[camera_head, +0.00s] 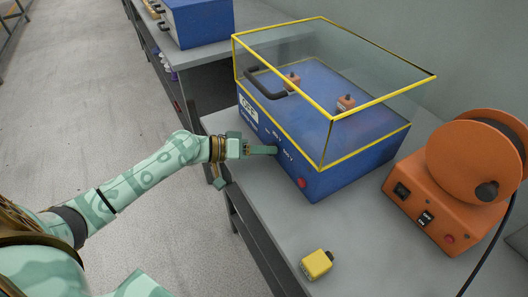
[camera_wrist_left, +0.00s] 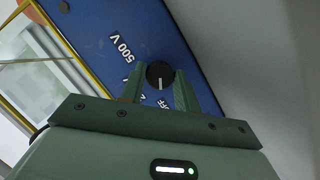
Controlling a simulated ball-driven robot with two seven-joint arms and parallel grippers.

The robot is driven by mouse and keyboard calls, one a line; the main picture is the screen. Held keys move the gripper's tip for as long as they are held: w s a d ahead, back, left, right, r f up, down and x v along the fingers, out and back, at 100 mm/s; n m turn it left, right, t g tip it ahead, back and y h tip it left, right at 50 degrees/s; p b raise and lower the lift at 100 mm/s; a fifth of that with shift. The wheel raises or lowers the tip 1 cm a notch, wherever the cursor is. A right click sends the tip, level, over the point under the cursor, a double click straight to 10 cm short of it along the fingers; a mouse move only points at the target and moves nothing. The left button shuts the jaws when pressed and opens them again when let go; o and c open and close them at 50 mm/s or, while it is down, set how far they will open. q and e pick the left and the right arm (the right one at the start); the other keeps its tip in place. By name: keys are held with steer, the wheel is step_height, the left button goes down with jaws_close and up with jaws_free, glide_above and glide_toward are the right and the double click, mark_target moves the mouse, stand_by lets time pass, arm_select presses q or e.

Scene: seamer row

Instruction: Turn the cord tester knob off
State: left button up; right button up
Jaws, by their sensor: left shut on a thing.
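The cord tester is a blue box (camera_head: 335,160) on the grey bench, under a clear yellow-edged cover. Its front panel carries white markings and a red button (camera_head: 302,183). The black round knob (camera_wrist_left: 160,75) shows in the left wrist view, with a white pointer line toward the gripper side, near a "500 V" marking. My left gripper (camera_head: 272,150) is at the front panel, its green fingers on both sides of the knob, shut on it. In the head view the gripper hides the knob. My right gripper is not in view.
An orange reel unit (camera_head: 450,185) with switches and a dark cord stands to the right. A small yellow block (camera_head: 316,264) lies near the bench's front edge. Another blue box (camera_head: 200,22) stands on the bench behind.

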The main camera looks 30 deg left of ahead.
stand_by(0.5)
arm_select(q)
steer(key=o, duration=1)
steer(key=shift+c, duration=0.2)
steer(key=p+v, duration=0.2)
steer(key=v, duration=1.4)
steer(key=shift+a, duration=0.15)
steer(key=shift+s+f, duration=0.1)
steer(key=shift+s, duration=0.05)
